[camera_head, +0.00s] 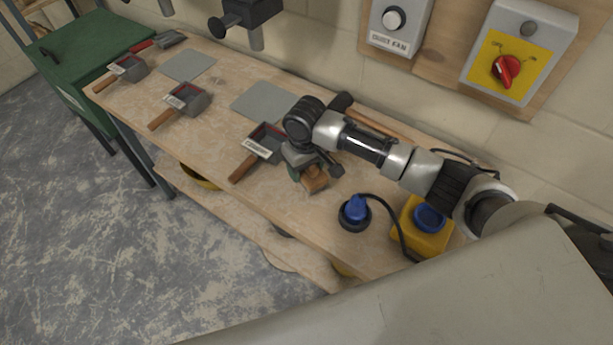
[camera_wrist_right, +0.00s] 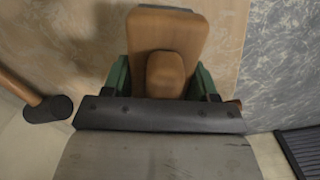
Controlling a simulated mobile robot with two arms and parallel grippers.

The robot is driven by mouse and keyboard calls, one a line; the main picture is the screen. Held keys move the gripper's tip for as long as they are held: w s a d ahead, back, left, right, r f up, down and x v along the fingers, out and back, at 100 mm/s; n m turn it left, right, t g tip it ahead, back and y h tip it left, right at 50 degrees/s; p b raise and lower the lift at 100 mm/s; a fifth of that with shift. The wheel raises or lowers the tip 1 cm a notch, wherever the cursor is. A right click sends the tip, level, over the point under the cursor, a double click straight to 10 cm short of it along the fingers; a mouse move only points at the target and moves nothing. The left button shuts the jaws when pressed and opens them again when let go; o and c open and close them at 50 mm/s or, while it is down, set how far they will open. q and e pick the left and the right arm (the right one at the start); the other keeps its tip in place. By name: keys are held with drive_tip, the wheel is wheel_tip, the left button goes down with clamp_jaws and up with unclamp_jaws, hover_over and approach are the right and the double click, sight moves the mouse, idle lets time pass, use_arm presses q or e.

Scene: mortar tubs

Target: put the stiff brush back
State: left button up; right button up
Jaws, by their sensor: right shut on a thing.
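The stiff brush has a wooden back (camera_head: 316,183) and shows close up in the wrist view (camera_wrist_right: 168,28), with a raised wooden grip in the middle. My right gripper (camera_head: 308,170) is shut on the brush, over the workbench (camera_head: 222,118) near its front edge. In the wrist view my right gripper (camera_wrist_right: 165,88) has green-edged fingers on both sides of the raised grip. The bristles are hidden. I cannot tell whether the brush touches the bench. My left gripper is not in view.
A labelled scoop (camera_head: 262,146) lies just left of the brush; more scoops (camera_head: 183,101) lie further left. Grey sheets (camera_head: 265,102) lie behind. A blue-topped round thing (camera_head: 354,211) and yellow container (camera_head: 420,233) stand right. A dark-headed tool (camera_head: 342,101) lies behind my arm.

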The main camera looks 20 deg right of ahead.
sight(306, 177)
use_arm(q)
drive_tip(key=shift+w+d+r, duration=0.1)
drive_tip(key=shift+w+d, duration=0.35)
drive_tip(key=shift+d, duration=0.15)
use_arm(e)
drive_tip(key=shift+f, duration=2.3)
drive_tip(key=o, duration=0.9)
drive_tip(key=shift+f, duration=0.1)
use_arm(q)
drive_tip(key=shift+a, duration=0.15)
use_arm(e)
drive_tip(key=shift+r, duration=0.25)
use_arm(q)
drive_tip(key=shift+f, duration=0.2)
use_arm(e)
wheel_tip(306, 177, up, 12)
drive_tip(key=shift+f, duration=0.1)
